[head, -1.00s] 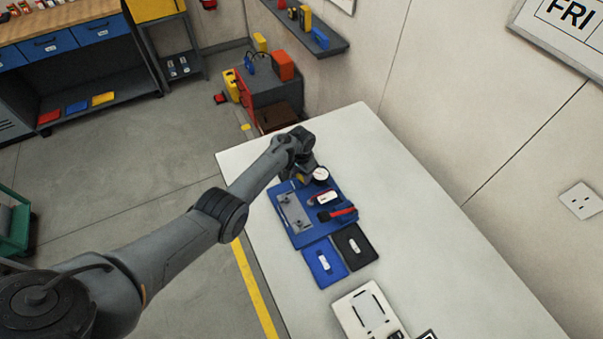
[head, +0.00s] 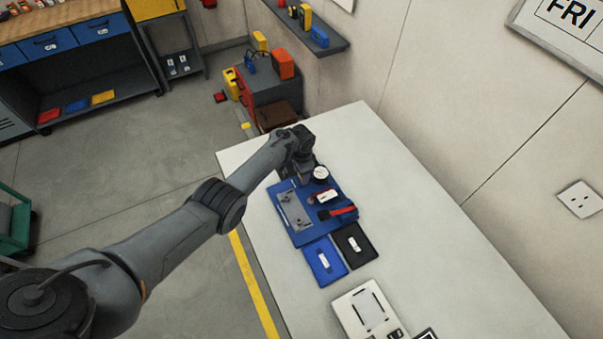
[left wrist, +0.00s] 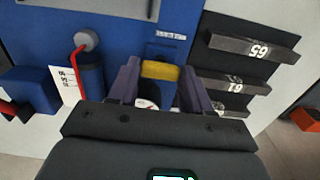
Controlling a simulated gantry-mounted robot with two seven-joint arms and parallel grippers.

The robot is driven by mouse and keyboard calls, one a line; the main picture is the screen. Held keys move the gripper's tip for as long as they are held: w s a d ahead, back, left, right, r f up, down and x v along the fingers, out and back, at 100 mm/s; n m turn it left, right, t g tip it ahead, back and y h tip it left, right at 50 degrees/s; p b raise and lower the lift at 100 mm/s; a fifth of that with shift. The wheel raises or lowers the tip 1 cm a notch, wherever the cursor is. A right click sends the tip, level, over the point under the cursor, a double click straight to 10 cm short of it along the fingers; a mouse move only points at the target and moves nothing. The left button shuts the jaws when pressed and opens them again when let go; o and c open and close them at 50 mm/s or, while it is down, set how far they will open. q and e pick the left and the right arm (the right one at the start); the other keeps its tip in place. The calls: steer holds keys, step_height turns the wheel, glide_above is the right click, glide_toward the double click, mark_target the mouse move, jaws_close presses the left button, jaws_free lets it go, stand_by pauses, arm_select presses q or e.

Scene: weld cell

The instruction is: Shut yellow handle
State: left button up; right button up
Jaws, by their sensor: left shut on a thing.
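The yellow handle (left wrist: 160,71) shows in the left wrist view as a short yellow bar crossing the gap between my two fingertips, over the blue board (left wrist: 205,15). My left gripper (left wrist: 159,66) is shut on it, one finger on each side. In the head view my left gripper (head: 304,177) is down at the far end of the blue board (head: 318,233), and the handle is hidden there by the gripper. A round white part shows partly between the fingers in the wrist view. My right gripper is not in view.
A round gauge (head: 321,173) stands close beside my left gripper. A red-handled part (head: 343,212) sits on the board. A blue tray (head: 325,262) and a black tray (head: 354,244) lie nearer. The white table (head: 440,240) is clear along the right.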

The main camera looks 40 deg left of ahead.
arm_select(q)
steer(key=o, duration=0.8)
steer(key=shift+r, duration=0.15)
steer(key=shift+r+p, duration=1.8)
steer(key=shift+r, duration=3.5)
steer(key=shift+s, duration=0.1)
